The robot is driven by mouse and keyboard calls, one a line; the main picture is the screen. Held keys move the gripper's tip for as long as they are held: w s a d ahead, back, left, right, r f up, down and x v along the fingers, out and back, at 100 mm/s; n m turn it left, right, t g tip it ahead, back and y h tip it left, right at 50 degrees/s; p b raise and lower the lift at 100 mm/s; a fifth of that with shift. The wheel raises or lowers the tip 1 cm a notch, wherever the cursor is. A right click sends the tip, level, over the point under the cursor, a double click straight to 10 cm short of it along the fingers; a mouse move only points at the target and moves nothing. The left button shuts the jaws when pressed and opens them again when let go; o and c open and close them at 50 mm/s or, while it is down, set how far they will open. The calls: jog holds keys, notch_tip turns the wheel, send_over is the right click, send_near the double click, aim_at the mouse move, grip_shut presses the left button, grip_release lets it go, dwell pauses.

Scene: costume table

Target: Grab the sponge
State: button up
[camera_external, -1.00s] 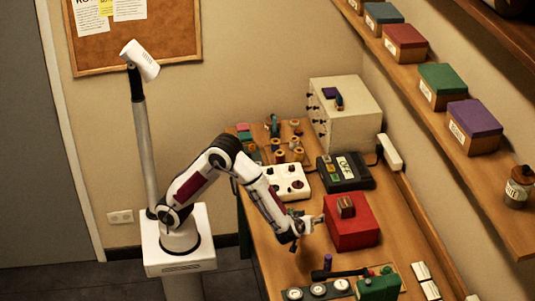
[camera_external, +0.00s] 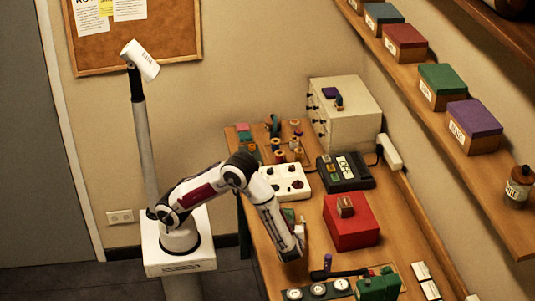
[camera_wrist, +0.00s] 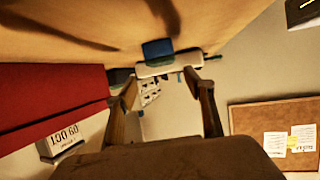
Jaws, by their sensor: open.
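My gripper (camera_external: 302,226) is low over the table's near-left part, left of the red box. In the wrist view my gripper (camera_wrist: 161,82) has its two fingers apart, with nothing held between them. A small blue-green block (camera_wrist: 157,51), which looks like the sponge, shows ahead beyond the fingertips, apart from them. In the external view a small green item (camera_external: 289,215) just beyond my gripper seems to be the same block, partly hidden by my arm.
The red box (camera_external: 350,232) with a brown block (camera_external: 345,206) on top stands close to the right. A white knob panel (camera_external: 287,181) and a black device (camera_external: 346,172) lie behind. Tools and green boxes (camera_external: 377,286) fill the front.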

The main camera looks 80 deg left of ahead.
aim_at(288, 212)
jog(key=shift+x, duration=1)
jog(key=shift+a, duration=0.1)
jog(key=shift+s+x, duration=0.2)
jog(key=shift+x, duration=2.35)
jog(key=c, duration=0.8)
